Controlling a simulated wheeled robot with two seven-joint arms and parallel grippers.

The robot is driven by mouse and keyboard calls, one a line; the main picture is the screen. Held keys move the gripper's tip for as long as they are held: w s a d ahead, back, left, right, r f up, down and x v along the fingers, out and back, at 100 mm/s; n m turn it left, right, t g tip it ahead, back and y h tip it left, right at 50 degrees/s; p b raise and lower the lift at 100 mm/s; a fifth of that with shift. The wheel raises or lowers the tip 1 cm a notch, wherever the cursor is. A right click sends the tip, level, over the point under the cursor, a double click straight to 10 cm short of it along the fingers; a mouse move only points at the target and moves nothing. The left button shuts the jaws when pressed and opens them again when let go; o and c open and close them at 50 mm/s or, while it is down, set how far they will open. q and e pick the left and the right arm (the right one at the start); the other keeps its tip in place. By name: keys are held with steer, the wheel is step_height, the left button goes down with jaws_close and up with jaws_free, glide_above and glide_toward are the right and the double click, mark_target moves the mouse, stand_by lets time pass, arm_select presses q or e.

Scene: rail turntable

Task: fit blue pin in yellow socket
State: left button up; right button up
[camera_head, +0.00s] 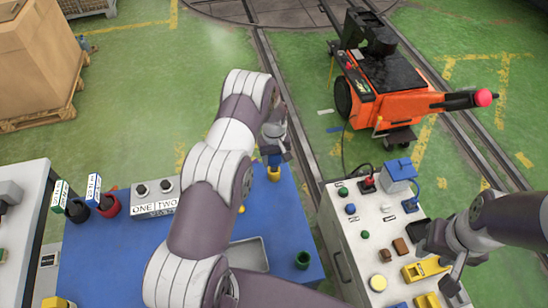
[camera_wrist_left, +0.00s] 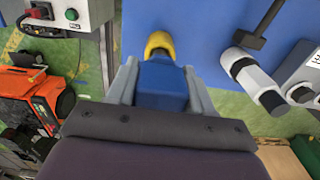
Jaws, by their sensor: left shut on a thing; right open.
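My left gripper (camera_head: 273,150) is shut on the blue pin, near the far right edge of the blue table. In the left wrist view the blue pin (camera_wrist_left: 162,84) sits between the two fingers. The yellow socket (camera_head: 273,173) is just below the gripper in the head view. In the left wrist view the yellow socket (camera_wrist_left: 159,42) shows as a rounded piece at the pin's far end. Pin and socket line up and appear to touch; how deep the pin sits is hidden. My right gripper (camera_head: 437,268) is open over the white cabinet's right side.
A white cabinet (camera_head: 345,235) with several knobs and blocks stands right. An orange cart (camera_head: 385,90) stands behind it.

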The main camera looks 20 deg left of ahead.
mark_target(274, 165)
arm_select(q)
steer(key=shift+f+b, duration=1.55)
steer(key=shift+f, duration=0.3)
steer(key=o, duration=1.2)
steer(key=shift+o, duration=0.2)
step_height(274, 165, up, 13)
steer(key=b, duration=0.3)
steer(key=shift+f+b, duration=0.1)
steer(key=shift+b, duration=0.3)
